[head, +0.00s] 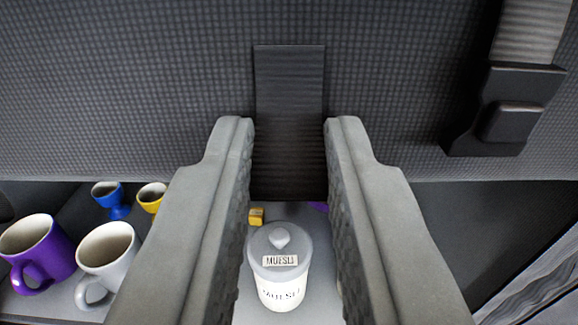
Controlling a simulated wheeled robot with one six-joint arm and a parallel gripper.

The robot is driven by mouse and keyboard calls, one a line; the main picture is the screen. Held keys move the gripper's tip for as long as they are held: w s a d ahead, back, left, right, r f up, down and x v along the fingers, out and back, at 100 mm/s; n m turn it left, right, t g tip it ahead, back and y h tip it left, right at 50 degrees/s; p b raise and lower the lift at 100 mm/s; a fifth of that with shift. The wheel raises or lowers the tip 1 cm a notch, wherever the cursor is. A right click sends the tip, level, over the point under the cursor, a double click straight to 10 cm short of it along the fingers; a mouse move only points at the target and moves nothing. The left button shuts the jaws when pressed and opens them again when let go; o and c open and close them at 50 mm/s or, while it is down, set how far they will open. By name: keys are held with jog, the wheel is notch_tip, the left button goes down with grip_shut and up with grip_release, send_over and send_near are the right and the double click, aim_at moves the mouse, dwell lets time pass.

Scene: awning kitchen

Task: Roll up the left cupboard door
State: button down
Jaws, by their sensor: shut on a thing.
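The cupboard door (170,85) is a dark grey textured sheet across the top of the view. Its lower edge runs about mid-height, and the cupboard is open below it. A dark ribbed strap (289,75) hangs down the middle of the door, past its lower edge. My gripper (290,135) has one finger on each side of the strap and is shut on it. The fingers hide parts of the door's lower edge and the shelf.
Inside stand a lidded muesli jar (281,262), a purple mug (38,250), a white mug (106,258), a blue egg cup (112,198) and a yellow egg cup (151,196). A small yellow block (256,216) lies behind the jar. A black buckle (505,112) hangs upper right.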

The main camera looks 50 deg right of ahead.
jog(key=shift+r, duration=1.15)
jog(key=shift+r, duration=0.1)
jog(key=c, duration=1.3)
grip_release()
jog(key=shift+r, duration=0.1)
jog(key=shift+f, duration=0.2)
jog(key=shift+s+a, duration=0.2)
jog(key=v, duration=1.6)
jog(key=shift+s+a, duration=0.3)
jog(key=shift+r, duration=0.1)
